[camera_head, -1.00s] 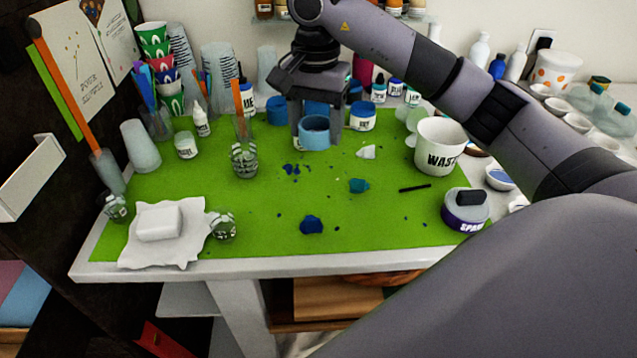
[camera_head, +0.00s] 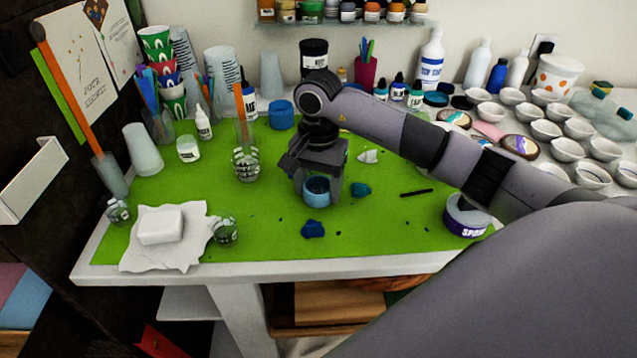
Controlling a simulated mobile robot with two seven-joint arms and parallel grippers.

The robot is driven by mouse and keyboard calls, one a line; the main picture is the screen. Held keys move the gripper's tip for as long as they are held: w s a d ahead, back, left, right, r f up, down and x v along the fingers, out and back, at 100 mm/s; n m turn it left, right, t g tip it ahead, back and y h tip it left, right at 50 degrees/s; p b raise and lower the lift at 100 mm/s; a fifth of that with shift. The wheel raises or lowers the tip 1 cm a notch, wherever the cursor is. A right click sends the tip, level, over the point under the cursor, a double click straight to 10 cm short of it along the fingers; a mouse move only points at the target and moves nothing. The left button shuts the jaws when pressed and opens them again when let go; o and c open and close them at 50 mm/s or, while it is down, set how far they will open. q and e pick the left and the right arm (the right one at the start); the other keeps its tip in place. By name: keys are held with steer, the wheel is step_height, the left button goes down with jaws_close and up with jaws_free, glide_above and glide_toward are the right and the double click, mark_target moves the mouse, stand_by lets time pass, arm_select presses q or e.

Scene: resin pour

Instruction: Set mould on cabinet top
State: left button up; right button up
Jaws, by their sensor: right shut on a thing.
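My right gripper (camera_head: 317,190) reaches over the green mat from the right, fingers pointing down. It is shut on a small round blue mould (camera_head: 317,192), which looks upright between the fingers. The mould is over the middle of the mat; I cannot tell whether it is clear of it. A teal lump (camera_head: 361,190) lies just right of it and a dark blue lump (camera_head: 313,230) lies in front. I cannot make out which surface is the cabinet top. My left gripper is not in view.
The green mat (camera_head: 270,240) covers the white table. Glass cups (camera_head: 246,165) stand left of the gripper. A white block on paper (camera_head: 160,225) lies front left. A purple-labelled tub (camera_head: 466,215) stands right under my arm. Several white bowls (camera_head: 592,175) fill the back right.

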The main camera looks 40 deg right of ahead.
steer(key=o, duration=0.6)
steer(key=shift+f, duration=0.2)
steer(key=o, duration=0.5)
steer(key=shift+c, duration=0.2)
steer(key=shift+r, duration=0.15)
